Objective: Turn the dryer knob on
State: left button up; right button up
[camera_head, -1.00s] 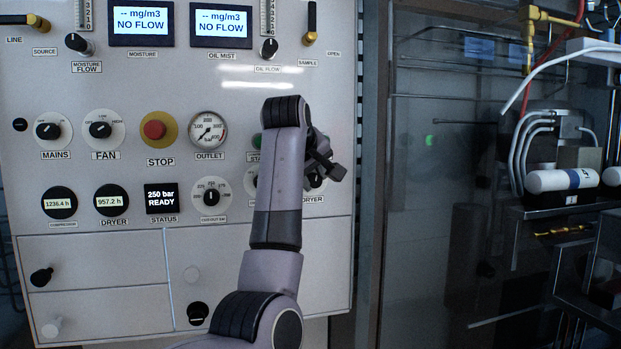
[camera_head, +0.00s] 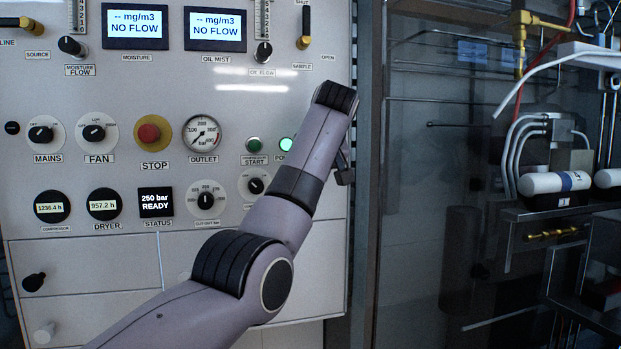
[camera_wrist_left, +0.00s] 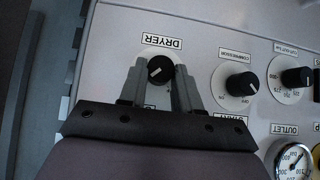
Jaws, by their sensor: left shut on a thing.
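The dryer knob (camera_wrist_left: 160,69) is a black knob with a white pointer line, under an upside-down DRYER label (camera_wrist_left: 162,43) in the left wrist view. My left gripper (camera_wrist_left: 160,75) has its two grey fingers on either side of the knob and is shut on it. The pointer line stands slanted in that view. In the head view my left arm covers the dryer knob, and only a dark bit of the left gripper (camera_head: 345,172) shows past the arm. My right gripper is in neither view.
The compressor knob (camera_wrist_left: 241,84) and cutout knob (camera_wrist_left: 295,77) sit close beside the dryer knob. The red stop button (camera_head: 149,133) and the outlet gauge (camera_head: 202,134) are farther left in the head view. The status screen (camera_head: 156,202) reads "250 bar READY".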

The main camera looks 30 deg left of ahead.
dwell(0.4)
pick_arm(q)
jog(key=o, duration=1.1)
jog(key=shift+c, duration=0.2)
jog(key=v, duration=0.7)
jog(key=shift+b, duration=0.45)
jog(key=shift+d, duration=0.1)
